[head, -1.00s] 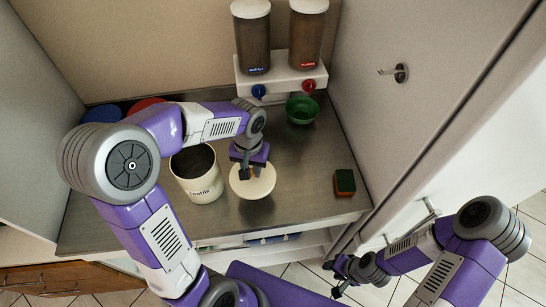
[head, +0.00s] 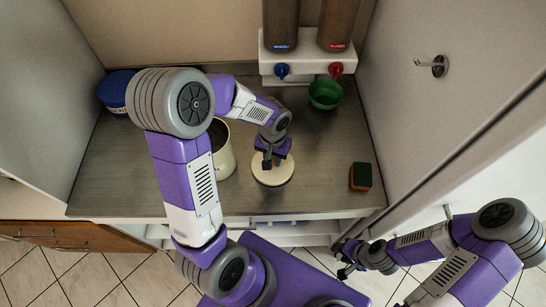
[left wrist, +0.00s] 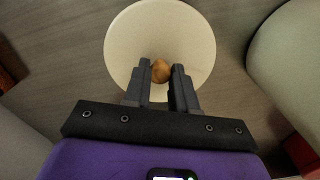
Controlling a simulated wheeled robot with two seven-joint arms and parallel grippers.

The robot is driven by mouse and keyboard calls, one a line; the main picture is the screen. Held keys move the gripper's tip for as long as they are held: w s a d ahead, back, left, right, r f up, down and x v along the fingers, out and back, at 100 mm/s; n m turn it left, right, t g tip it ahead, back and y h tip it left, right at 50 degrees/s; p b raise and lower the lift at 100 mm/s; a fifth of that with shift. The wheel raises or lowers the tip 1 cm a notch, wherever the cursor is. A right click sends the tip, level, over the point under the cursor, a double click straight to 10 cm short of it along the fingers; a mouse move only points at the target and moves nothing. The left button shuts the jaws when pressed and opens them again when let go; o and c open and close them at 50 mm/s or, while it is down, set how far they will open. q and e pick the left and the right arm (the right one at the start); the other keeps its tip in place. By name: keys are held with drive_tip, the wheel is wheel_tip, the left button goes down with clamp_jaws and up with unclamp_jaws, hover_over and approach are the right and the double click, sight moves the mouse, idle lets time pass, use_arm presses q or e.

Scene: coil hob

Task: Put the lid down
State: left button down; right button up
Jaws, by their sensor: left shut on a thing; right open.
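The lid is a round cream disc (head: 272,172) with a small brown knob (left wrist: 161,71). It is at the middle of the counter in the head view and also shows in the left wrist view (left wrist: 125,45). My left gripper (head: 271,160) is over the lid, with its fingers on either side of the knob, shut on it. I cannot tell whether the lid touches the counter. An open cream canister (head: 226,160) stands just left of the lid, partly behind my left arm. My right gripper (head: 345,262) is open and empty, in front of the counter at the right.
A green bowl (head: 325,93) sits under the dispenser (head: 308,62) with blue and red knobs. A sponge (head: 361,177) lies near the right edge. A blue tub (head: 115,90) is at back left. The counter (head: 315,155) between lid and sponge is clear.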

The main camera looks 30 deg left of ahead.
use_arm(q)
drive_tip(key=c, duration=1.4)
unclamp_jaws()
drive_tip(key=shift+f, duration=0.15)
drive_tip(key=o, duration=0.5)
drive_tip(key=shift+r, duration=0.2)
drive_tip(key=shift+w+r, duration=0.1)
drive_tip(key=shift+r, duration=0.25)
wheel_tip(320, 180, up, 11)
drive_tip(key=shift+r+p, duration=0.2)
drive_tip(key=shift+p, duration=0.85)
